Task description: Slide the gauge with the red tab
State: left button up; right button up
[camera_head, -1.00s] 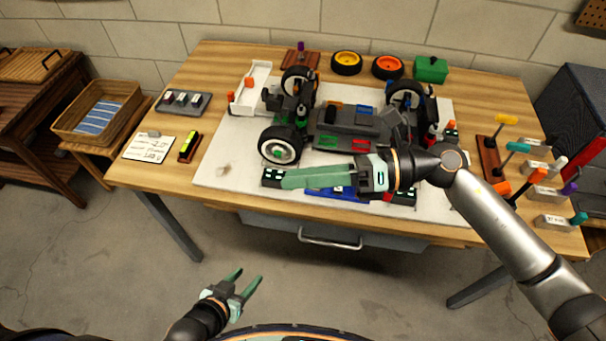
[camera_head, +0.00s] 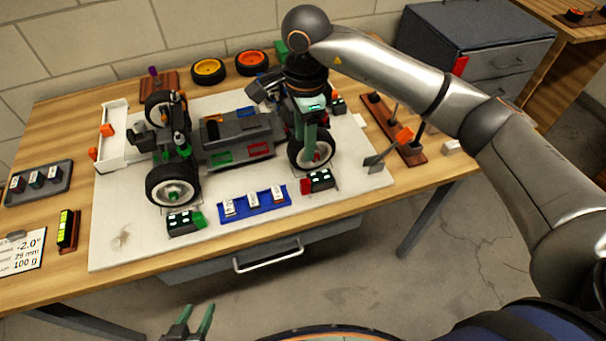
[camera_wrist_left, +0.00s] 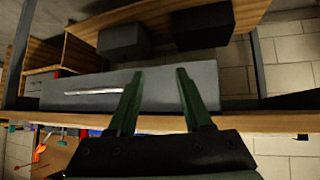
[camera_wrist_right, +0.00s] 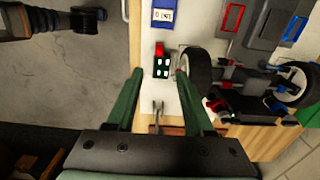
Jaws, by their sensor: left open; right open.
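The gauge with the red tab (camera_head: 319,180) is a small black block with pale squares on its face. It sits on the white board at the table's front, by the car's right front wheel. Its red tab (camera_head: 306,186) is at its left end. In the right wrist view the gauge (camera_wrist_right: 161,66) and red tab (camera_wrist_right: 159,48) show ahead of the fingertips. My right gripper (camera_head: 316,150) is open and points down by that wheel, behind the gauge, with nothing between its fingers. My left gripper (camera_head: 197,318) is open and empty, low in front of the table.
The grey car chassis (camera_head: 238,138) stands on the white board (camera_head: 125,238). A similar gauge with a green tab (camera_head: 184,223) is at the left. A blue tray (camera_head: 252,203) with small white blocks lies between the gauges. A tool rack (camera_head: 395,130) is at the right.

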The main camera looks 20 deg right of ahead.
aim_at(305, 180)
notch_tip(305, 180, down, 12)
jog(key=shift+s+f, duration=0.1)
jog(key=shift+f, duration=0.05)
dwell(0.3)
jog(key=shift+c, duration=0.4)
grip_shut()
dwell(1.0)
